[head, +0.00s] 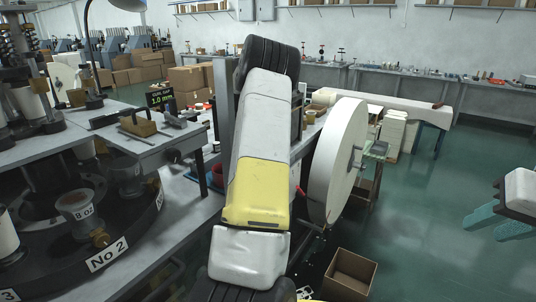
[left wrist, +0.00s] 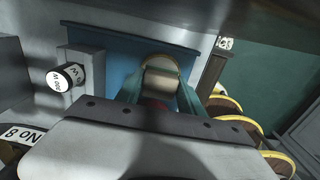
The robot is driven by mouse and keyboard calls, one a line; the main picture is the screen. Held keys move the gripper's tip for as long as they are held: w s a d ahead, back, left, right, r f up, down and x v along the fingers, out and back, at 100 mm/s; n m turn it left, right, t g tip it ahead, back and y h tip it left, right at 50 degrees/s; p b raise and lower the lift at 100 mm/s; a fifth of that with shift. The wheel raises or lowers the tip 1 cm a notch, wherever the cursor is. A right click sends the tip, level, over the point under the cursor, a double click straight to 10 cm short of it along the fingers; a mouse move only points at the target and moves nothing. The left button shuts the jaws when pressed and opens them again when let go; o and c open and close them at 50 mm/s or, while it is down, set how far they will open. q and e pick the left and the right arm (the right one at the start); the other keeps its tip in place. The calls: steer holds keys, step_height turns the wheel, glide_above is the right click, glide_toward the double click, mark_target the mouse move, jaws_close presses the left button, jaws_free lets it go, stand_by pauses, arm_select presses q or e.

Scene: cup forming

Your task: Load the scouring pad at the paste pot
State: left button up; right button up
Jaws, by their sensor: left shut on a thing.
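My left gripper (left wrist: 158,98) shows in the left wrist view, its teal fingers closed on a pale, round-ended thing (left wrist: 160,80) with some red below it. I cannot tell for certain that this is the scouring pad. In the head view my own white and yellow left arm fills the middle and hides that gripper. My right gripper (head: 484,226) is at the right edge of the head view, its teal fingers apart and empty above the green floor. I cannot make out the paste pot in either view.
A large pale wheel (head: 338,160) stands just right of my left arm. An open cardboard box (head: 349,274) is on the floor. Several yellow-rimmed round things (left wrist: 236,126) lie right of the left gripper.

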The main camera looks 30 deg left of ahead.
arm_select(q)
steer(key=shift+s+d+f, duration=0.1)
steer(key=shift+s+f, duration=0.1)
steer(key=shift+f, duration=0.25)
stand_by(1.2)
steer(key=shift+r, duration=0.1)
steer(key=shift+w+r, duration=0.2)
steer(key=shift+r, duration=3.45)
